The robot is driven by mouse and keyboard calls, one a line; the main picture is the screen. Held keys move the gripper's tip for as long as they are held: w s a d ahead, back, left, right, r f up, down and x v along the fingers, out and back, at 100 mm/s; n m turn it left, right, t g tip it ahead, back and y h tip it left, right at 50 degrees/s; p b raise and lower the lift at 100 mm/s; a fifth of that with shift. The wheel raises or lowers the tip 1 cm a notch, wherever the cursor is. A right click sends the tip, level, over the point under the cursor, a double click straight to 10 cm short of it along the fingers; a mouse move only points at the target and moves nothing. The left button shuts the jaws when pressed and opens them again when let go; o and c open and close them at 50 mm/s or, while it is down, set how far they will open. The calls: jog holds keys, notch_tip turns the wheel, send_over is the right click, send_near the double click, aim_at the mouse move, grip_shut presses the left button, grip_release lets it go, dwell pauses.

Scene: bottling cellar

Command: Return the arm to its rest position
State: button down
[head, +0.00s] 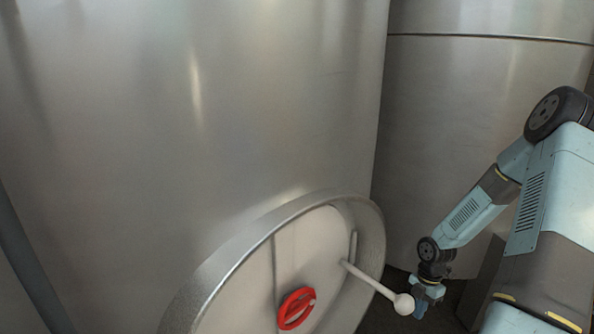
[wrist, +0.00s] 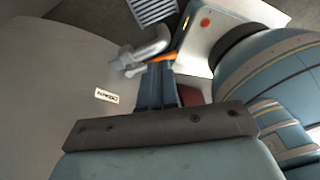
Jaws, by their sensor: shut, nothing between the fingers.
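My arm comes in from the right of the head view, bent, and reaches down to the lower right. My gripper (head: 423,302) is there, small and partly hidden, just right of a white ball knob (head: 403,304) in the picture. I cannot tell whether they touch. In the wrist view my gripper (wrist: 161,75) shows two blue fingers closed together, with nothing seen between them.
A round tank door (head: 255,262) with a red handwheel (head: 297,308) and the knobbed rod juts from a large steel tank (head: 200,120). Another tank (head: 470,130) stands behind right. The wrist view shows a pipe fitting (wrist: 147,54) beyond the fingers and a floor grate (wrist: 153,9).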

jog(key=s+a+r+m+t+h, duration=0.15)
jog(key=r+m, duration=0.45)
jog(key=r, duration=0.9)
jog(key=a+r+m+t+h, duration=0.1)
jog(key=a+r+m+h, duration=0.35)
jog(key=r, duration=1.05)
jog(key=s+a+r+m+t+y, duration=0.2)
jog(key=s+a+r+m, duration=0.2)
jog(key=s+r+m, duration=0.2)
jog(key=s+a+r+m+t+y, duration=0.2)
jog(key=s+a+r+m, duration=0.3)
jog(key=s+r, duration=0.6)
jog(key=shift+s+a+r+m+t+y, duration=0.15)
jog(key=shift+a+r+m+t+y, duration=0.15)
jog(key=shift+m+t, duration=0.55)
